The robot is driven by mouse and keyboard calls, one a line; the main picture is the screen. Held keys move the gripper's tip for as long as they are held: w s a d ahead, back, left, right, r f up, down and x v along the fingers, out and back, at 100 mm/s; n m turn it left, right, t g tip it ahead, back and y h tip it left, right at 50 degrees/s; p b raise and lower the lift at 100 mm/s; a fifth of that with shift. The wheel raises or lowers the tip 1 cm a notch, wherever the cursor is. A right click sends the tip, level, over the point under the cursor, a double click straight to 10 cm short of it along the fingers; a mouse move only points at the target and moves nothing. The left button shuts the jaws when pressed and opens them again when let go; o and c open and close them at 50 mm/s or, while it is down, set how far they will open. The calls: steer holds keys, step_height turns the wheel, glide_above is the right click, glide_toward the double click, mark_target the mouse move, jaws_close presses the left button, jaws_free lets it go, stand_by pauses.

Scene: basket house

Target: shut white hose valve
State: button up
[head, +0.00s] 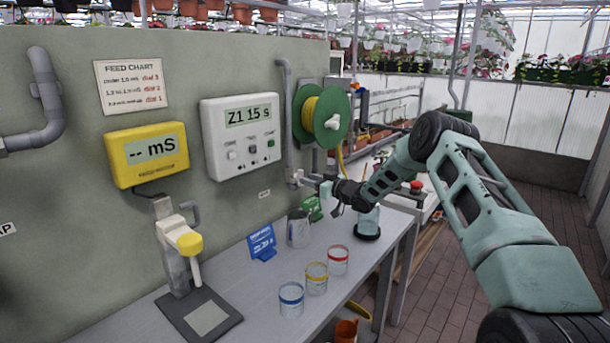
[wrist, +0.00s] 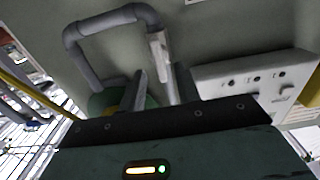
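A pale, whitish valve piece (head: 294,177) shows at the lower end of the grey wall pipe, below and left of the green hose reel. My gripper (head: 311,183) is at the wall just right of it, with the arm reaching in from the right. In the wrist view my gripper (wrist: 161,72) has its two fingers apart, with a gap between them. A pale bar (wrist: 158,46), which looks like part of the valve, shows just beyond the fingertips, in line with the gap. I cannot tell whether it is touched. The valve's handle position is not clear.
The hose reel (head: 321,115) with yellow hose hangs behind my gripper. A white control box (head: 241,135) is on the wall to the left.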

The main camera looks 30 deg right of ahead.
mark_target(299, 177)
steer(key=shift+x, duration=1.4)
steer(key=c, duration=0.7)
steer(key=shift+m, duration=0.3)
steer(key=m, duration=1.1)
steer(key=m+b, duration=0.1)
steer(key=m, duration=0.5)
steer(key=shift+w+d+f, duration=0.1)
steer(key=shift+d+f, duration=0.2)
steer(key=shift+d, duration=0.05)
steer(key=shift+m, duration=0.3)
